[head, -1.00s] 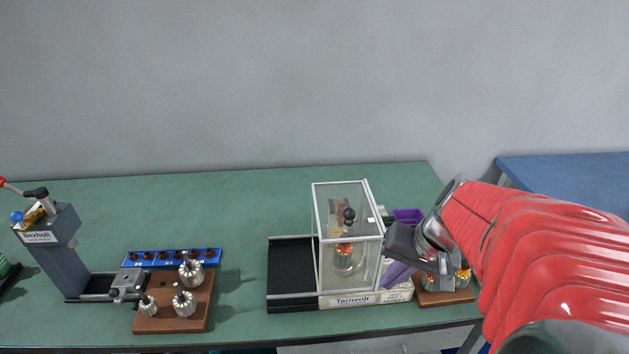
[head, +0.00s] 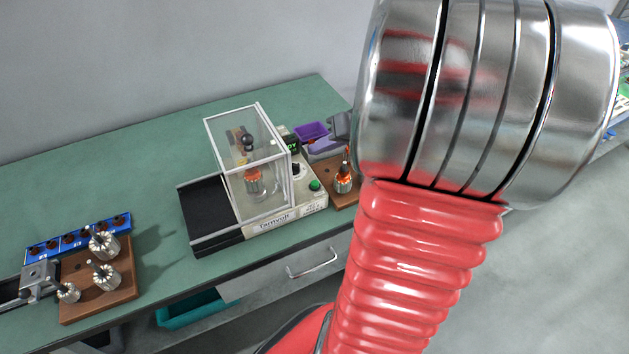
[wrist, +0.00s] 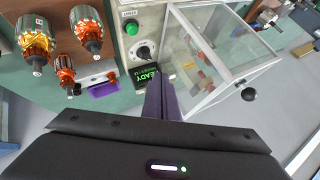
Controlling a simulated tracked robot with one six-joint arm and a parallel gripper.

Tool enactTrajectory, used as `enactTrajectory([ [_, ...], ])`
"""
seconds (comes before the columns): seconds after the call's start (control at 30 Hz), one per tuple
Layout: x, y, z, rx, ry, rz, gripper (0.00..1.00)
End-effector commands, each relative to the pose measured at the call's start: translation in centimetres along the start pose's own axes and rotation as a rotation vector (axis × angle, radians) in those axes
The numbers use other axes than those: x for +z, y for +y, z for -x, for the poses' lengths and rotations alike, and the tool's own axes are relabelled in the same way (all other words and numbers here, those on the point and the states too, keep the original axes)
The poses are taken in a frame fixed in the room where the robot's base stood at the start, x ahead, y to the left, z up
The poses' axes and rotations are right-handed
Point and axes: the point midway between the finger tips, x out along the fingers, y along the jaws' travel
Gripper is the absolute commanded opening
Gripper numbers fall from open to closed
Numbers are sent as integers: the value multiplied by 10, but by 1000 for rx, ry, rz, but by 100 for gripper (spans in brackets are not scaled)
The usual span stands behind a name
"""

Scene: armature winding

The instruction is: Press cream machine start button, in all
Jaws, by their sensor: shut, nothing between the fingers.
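The cream machine (head: 310,203), labelled Tarnvolt, stands on the green bench. Its round green button (head: 315,185) sits on the panel right of the clear guard. The button (wrist: 131,27) also shows at the top of the wrist view, beside a dial (wrist: 142,52) and a lit display (wrist: 147,76) reading READY. The clear guard box (wrist: 222,55) is shut over an armature with orange windings. My gripper (wrist: 161,85) is shut and empty, its purple fingertips over the panel near the display, apart from the button. In the head view my arm hides most of the gripper.
A wooden block with copper-wound armatures (head: 343,179) stands right of the machine, a purple bin (head: 311,131) behind it. At left are a wooden block (head: 125,290) with bare armatures and a blue rack (head: 77,238). A drawer handle (head: 314,264) projects below.

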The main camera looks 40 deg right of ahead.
Motion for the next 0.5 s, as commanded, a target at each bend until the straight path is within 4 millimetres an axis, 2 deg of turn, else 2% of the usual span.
enactTrajectory([
  [0.27, 3, 2, -4, 0, -1, -2, 0],
  [0.5, 14, 12, -18, -2, -3, -3, 0],
])
